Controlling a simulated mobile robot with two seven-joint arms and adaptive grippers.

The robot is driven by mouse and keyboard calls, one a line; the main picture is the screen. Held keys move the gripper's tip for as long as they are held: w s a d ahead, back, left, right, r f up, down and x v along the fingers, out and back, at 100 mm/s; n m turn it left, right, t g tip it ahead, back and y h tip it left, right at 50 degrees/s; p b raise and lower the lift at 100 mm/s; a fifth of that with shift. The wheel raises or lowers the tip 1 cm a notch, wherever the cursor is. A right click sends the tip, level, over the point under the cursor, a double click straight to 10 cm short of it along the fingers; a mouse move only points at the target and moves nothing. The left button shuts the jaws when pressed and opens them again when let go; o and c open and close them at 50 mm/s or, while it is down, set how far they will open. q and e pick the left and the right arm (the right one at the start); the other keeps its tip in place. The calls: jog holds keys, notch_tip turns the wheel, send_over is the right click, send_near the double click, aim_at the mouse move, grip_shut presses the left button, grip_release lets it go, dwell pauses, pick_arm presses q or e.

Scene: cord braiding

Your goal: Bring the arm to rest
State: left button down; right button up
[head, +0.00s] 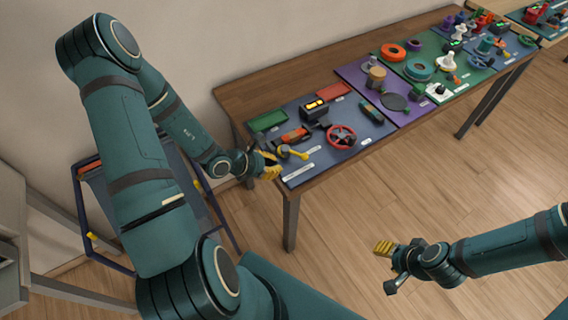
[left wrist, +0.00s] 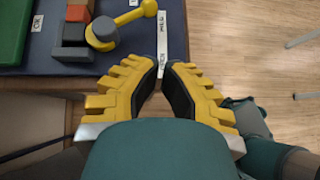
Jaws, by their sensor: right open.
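My left gripper (head: 270,167) is at the near left corner of the wooden table, beside the edge of the blue mat. In the left wrist view its yellow fingers (left wrist: 159,82) stand apart with dark pads facing and nothing between them. The fingertips are near a white label strip (left wrist: 163,35) at the mat's edge. I cannot tell whether they touch it. My right gripper (head: 385,254) is out over the bare floor at the right, away from the table, with its jaws open and empty.
The table (head: 245,97) carries a blue mat (head: 345,155) with a yellow-handled tool (head: 292,153), a red handwheel (head: 341,136) and trays. Purple (head: 353,78) and green mats with parts lie further right. A dark-framed rack (head: 100,265) stands at left. Floor between my arms is clear.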

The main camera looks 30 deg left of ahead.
pick_arm(q)
jog(key=v, duration=0.4)
jog(key=shift+s+d, duration=0.25)
jog(key=shift+d, duration=0.1)
jog(key=s+d+f+m+g+b, duration=0.1)
jog(key=s+d+f+m+g, duration=0.35)
jog(key=d+m, duration=0.3)
jog(key=s+d+f+m+g+b, duration=0.2)
jog(key=s+d+f+m+g, duration=0.3)
jog(key=m, duration=0.4)
jog(key=w+d+f+m+t+y+b, duration=0.1)
jog(key=w+d+m, duration=0.4)
jog(key=m, duration=0.6)
jog(key=shift+d+f+t+y+b, duration=0.25)
jog(key=shift+d+t+y+b, duration=0.25)
jog(key=shift+d+t, duration=0.6)
